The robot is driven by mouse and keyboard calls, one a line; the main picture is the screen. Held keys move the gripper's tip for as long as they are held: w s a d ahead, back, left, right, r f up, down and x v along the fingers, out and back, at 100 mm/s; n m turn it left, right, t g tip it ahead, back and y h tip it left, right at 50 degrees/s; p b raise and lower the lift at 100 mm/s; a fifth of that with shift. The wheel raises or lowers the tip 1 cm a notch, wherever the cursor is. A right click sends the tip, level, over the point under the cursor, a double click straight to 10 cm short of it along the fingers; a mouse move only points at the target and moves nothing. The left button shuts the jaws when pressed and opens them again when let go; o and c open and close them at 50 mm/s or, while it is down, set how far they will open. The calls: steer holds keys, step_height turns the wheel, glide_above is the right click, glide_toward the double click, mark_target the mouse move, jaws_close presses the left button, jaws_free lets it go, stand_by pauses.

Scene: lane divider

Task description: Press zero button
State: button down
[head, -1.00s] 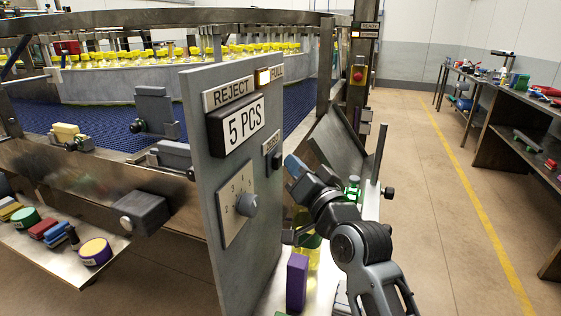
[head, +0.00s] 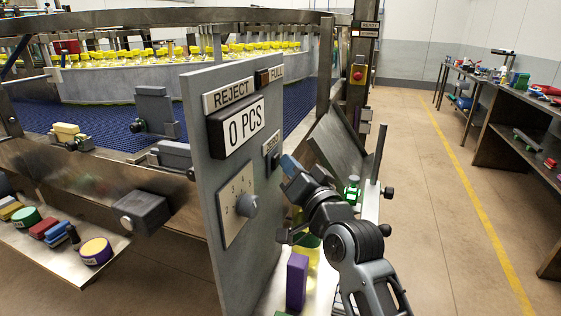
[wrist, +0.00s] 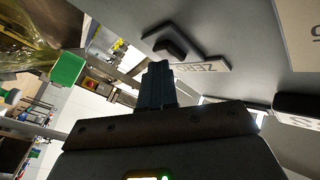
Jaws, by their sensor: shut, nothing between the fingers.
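The grey reject panel (head: 207,165) stands upright and carries a display (head: 240,127) that reads "0 PCS". The small dark zero button unit (head: 272,158) is on the panel's right side. In the wrist view, the dark button (wrist: 172,48) stands out beside its "ZERO" label (wrist: 203,67). My gripper (head: 290,163) is shut and empty, with its blue fingertips close to the button unit on the right. The fingers also show in the wrist view (wrist: 158,82), tips near the button. I cannot tell whether they touch it.
A dial (head: 245,205) sits lower on the panel. The "FULL" lamp (head: 262,79) is dark. A purple block (head: 297,280) and a green-capped object (head: 352,190) stand near my arm. A tilted grey plate (head: 338,143) is behind my gripper. Open floor lies right.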

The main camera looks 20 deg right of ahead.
stand_by(0.3)
steer(key=shift+s+d+b, duration=0.35)
steer(key=shift+s+d, duration=0.2)
steer(key=shift+d, duration=0.2)
steer(key=s+d+b, duration=0.1)
steer(key=d, duration=0.1)
steer(key=s+d+b, duration=0.1)
steer(key=s+d, duration=0.1)
stand_by(0.4)
stand_by(0.4)
